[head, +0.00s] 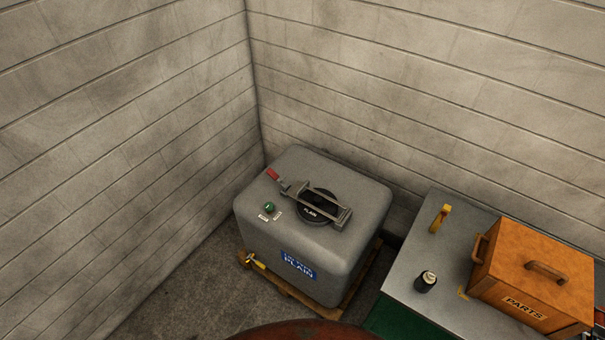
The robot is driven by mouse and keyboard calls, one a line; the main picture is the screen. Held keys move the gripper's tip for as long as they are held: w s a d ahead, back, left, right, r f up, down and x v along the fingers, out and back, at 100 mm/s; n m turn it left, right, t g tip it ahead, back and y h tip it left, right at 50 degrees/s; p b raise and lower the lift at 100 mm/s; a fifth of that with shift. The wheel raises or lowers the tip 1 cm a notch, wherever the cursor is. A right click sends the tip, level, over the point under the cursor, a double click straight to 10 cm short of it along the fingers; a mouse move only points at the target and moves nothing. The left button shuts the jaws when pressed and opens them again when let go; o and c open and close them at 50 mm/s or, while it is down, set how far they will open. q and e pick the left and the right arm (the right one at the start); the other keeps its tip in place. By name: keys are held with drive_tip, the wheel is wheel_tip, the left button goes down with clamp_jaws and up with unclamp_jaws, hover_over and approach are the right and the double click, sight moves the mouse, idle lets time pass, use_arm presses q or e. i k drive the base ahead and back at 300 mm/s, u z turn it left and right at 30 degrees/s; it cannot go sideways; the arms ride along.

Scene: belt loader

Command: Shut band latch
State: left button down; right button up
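A grey tank (300,250) with a blue PLAIN label (298,265) stands in the corner. On its top is a round black lid (312,212) marked PLAIN. A metal band (338,216) lies across the lid. A latch lever with a red grip (272,174) joins the band's far left end, and its grip sticks out past the lid toward the upper left. From this view I cannot tell whether the latch is closed. Neither of my grippers can be made out in the head view.
A green knob (270,207) sits on the tank top, left of the lid. A yellow-handled tap (256,262) is low on the tank's front. The tank rests on a wooden pallet (328,311). At right, a grey bench (413,262) holds an orange PARTS box (530,275) and a small black bottle (426,283).

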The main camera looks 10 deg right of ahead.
sight(270, 172)
drive_tip(key=z, duration=0.05)
drive_tip(key=i, duration=1)
drive_tip(key=z, duration=0.35)
